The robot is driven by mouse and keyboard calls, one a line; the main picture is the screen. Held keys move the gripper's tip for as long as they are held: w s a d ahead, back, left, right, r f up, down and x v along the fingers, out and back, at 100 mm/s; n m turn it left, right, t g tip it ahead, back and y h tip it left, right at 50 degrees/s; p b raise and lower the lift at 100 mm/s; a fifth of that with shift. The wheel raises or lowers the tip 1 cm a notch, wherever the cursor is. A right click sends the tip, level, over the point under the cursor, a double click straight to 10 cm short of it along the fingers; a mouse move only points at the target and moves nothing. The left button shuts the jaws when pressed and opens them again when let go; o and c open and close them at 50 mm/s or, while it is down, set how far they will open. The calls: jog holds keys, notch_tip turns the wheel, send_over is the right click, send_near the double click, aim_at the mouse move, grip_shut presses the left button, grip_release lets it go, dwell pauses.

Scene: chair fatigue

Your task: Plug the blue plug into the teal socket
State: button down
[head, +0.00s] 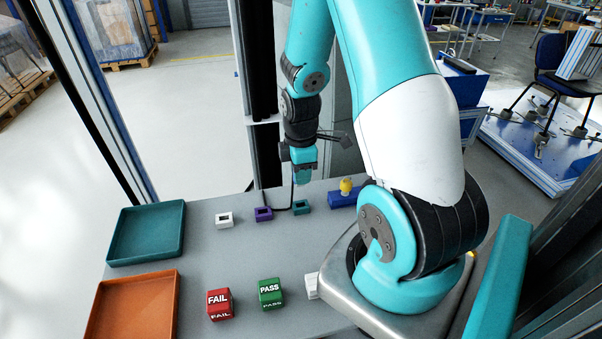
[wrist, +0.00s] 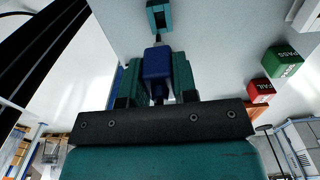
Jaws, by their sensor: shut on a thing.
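My gripper (head: 303,178) points down just above the teal socket (head: 302,207) at the back of the grey table. In the wrist view its two teal fingers (wrist: 157,68) are shut on the sides of the blue plug (wrist: 157,60). The plug's narrow tip points toward the teal socket (wrist: 152,19), whose dark rectangular opening shows past it. The tip appears close to the opening; I cannot tell whether it touches. In the head view the plug is not clearly visible.
A purple socket (head: 263,214) and a white socket (head: 224,219) stand left of the teal one. A blue block with a yellow knob (head: 346,186) is at right. A dark cable runs beside the gripper.

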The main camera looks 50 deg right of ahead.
dwell(0.3)
jog(key=shift+f+b, duration=2.1)
jog(key=shift+f, duration=0.85)
jog(key=shift+f+b, duration=0.65)
jog(key=shift+f, duration=0.6)
jog(key=c, duration=0.8)
grip_release()
notch_tip(320, 180, up, 18)
jog(key=shift+f+p, duration=0.25)
jog(key=shift+p, duration=0.25)
